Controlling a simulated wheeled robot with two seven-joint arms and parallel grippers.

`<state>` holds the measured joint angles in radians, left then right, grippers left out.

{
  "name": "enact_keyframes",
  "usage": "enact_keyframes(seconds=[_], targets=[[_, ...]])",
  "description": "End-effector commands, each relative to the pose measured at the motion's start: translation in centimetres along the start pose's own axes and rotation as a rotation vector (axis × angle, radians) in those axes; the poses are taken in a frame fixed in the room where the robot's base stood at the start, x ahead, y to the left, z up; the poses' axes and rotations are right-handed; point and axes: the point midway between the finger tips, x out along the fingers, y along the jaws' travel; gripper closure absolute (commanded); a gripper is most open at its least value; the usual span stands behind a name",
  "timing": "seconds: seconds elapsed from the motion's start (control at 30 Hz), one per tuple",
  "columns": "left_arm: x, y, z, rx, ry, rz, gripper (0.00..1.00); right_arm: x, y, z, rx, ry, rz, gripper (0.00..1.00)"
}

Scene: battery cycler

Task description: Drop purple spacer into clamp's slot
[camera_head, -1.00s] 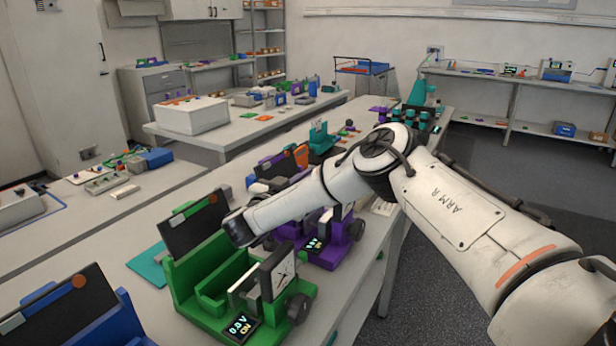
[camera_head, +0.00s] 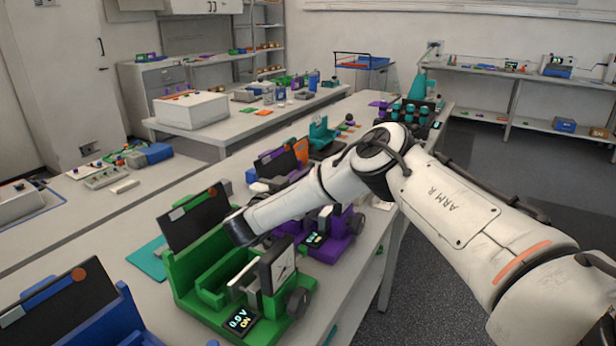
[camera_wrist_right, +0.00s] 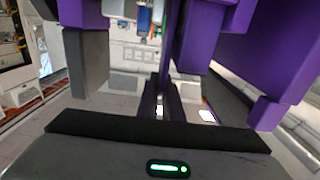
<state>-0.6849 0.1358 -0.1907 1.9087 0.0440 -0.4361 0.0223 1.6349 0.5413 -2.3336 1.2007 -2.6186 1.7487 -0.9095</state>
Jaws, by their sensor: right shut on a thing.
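The purple clamp (camera_head: 337,242) stands on the near bench, partly hidden behind my right forearm; its small display is lit. In the right wrist view, large purple parts of it (camera_wrist_right: 285,50) fill the top and right side. My right gripper (camera_wrist_right: 165,100) points in among these parts, with its dark fingers close together. A narrow purple strip (camera_wrist_right: 168,50) shows in line with the fingers; I take it for the purple spacer, held by them. The slot and the spacer's lower end cannot be made out. In the head view the right gripper is hidden behind the forearm. My left gripper is out of view.
A green clamp (camera_head: 215,280) with a lit display stands just left of the purple one. A blue clamp (camera_head: 110,315) is at the lower left. An orange and purple item (camera_head: 283,160) and a teal clamp (camera_head: 322,135) stand farther back on the bench.

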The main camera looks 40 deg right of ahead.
Motion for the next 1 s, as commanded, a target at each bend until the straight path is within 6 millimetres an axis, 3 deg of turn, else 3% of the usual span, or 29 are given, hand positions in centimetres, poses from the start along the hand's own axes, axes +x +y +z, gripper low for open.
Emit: enact_keyframes(seconds=[0.67,0.7,0.8,1.0], targets=[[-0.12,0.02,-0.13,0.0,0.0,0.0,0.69,-0.03,-0.01,0.7,0.0,0.001,0.0,1.0],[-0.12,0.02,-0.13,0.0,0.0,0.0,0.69,-0.03,-0.01,0.7,0.0,0.001,0.0,0.89],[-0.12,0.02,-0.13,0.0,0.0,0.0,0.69,-0.03,-0.01,0.7,0.0,0.0,0.0,0.72],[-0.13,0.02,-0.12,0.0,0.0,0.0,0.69,-0.03,-0.01,0.7,0.0,0.0,0.0,0.72]])
